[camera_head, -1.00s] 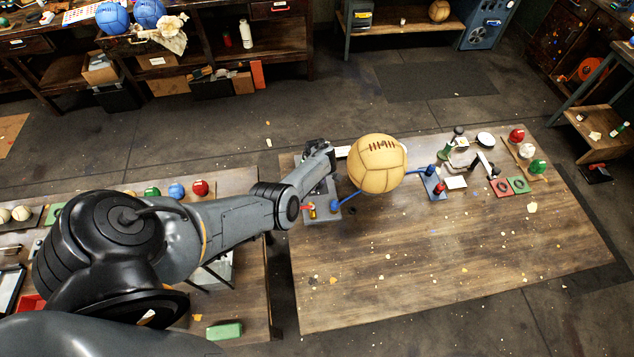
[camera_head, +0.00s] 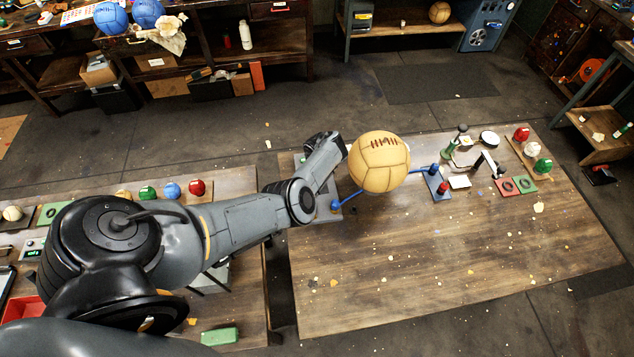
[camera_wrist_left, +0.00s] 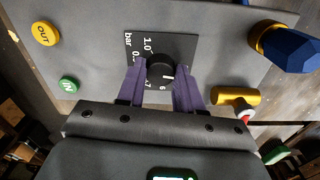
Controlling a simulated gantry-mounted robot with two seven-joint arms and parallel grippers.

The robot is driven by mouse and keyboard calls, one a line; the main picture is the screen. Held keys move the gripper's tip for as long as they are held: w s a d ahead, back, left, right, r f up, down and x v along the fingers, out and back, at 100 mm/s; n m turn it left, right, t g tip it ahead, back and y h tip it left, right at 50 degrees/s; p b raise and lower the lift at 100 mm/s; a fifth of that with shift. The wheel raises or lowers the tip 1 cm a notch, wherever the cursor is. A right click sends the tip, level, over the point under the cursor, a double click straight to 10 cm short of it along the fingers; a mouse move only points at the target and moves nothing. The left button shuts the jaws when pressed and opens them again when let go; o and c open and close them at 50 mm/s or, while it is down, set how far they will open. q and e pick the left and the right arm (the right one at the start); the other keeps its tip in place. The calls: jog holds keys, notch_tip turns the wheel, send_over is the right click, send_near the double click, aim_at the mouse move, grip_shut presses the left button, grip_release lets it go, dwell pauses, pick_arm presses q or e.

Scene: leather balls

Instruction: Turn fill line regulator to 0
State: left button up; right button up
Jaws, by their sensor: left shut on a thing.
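In the left wrist view the regulator is a round black knob (camera_wrist_left: 160,72) with a white mark, on a black dial plate (camera_wrist_left: 188,48) lettered "bar" and "1.0". The white mark points toward the right side of the picture; other dial numbers are partly covered. My left gripper (camera_wrist_left: 159,80) has its two purple fingers on either side of the knob and is shut on it. In the head view my left forearm covers most of the grey regulator panel (camera_wrist_left: 95,45). My right gripper is in neither view.
A yellow OUT button (camera_wrist_left: 44,33), a green IN button (camera_wrist_left: 69,85) and a brass fitting (camera_wrist_left: 238,97) sit around the knob. A tan leather ball (camera_head: 379,162) stands beside the panel with a blue hose (camera_head: 350,198). The front of the table (camera_head: 440,270) is largely clear.

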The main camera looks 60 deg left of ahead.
pick_arm(q)
jog(key=shift+f+n, duration=0.1)
jog(key=shift+n, duration=0.5)
jog(key=shift+b, duration=0.3)
jog(key=o, duration=1)
jog(key=shift+o, duration=0.2)
notch_tip(320, 180, up, 11)
jog(key=p, duration=0.2)
jog(key=shift+p, duration=0.3)
